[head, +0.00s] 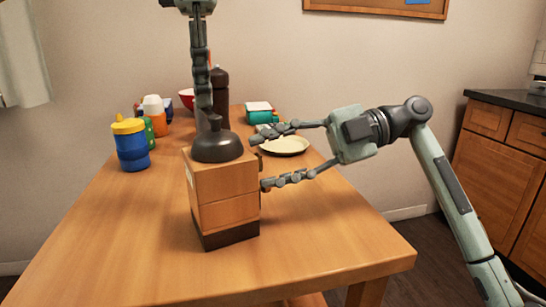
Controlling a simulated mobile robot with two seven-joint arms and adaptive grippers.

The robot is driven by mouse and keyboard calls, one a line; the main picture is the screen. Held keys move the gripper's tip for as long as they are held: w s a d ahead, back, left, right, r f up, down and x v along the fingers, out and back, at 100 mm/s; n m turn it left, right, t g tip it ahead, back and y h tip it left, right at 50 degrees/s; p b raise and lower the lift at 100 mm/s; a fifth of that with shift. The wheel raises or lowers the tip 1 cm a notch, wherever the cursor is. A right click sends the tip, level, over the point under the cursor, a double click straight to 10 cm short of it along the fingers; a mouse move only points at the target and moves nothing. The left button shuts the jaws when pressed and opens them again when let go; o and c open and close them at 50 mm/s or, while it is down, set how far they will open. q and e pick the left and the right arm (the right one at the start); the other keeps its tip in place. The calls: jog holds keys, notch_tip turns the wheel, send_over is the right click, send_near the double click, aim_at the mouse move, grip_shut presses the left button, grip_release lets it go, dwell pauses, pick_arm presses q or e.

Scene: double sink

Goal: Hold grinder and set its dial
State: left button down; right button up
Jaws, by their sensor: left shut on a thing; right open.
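The grinder (222,185) stands upright on the wooden table, a box-shaped wooden body with a dark base and a dark domed top. My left gripper (212,122) comes down from above and is shut at the top of the grinder; its fingers look lined up, and the exact contact is hard to see. My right gripper (266,160) is open at the grinder's right side, one finger above the other, fingertips close to the body. A small part that may be the dial shows between those fingertips; its setting cannot be read.
A blue cup with a yellow lid (131,145) stands left on the table (330,250). Behind are an orange-and-white container (155,115), a dark brown bottle (220,95), a cream plate (285,145) and a green-and-white box (260,112). The table front and right are clear.

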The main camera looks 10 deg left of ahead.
jog(key=shift+c, duration=0.5)
grip_shut()
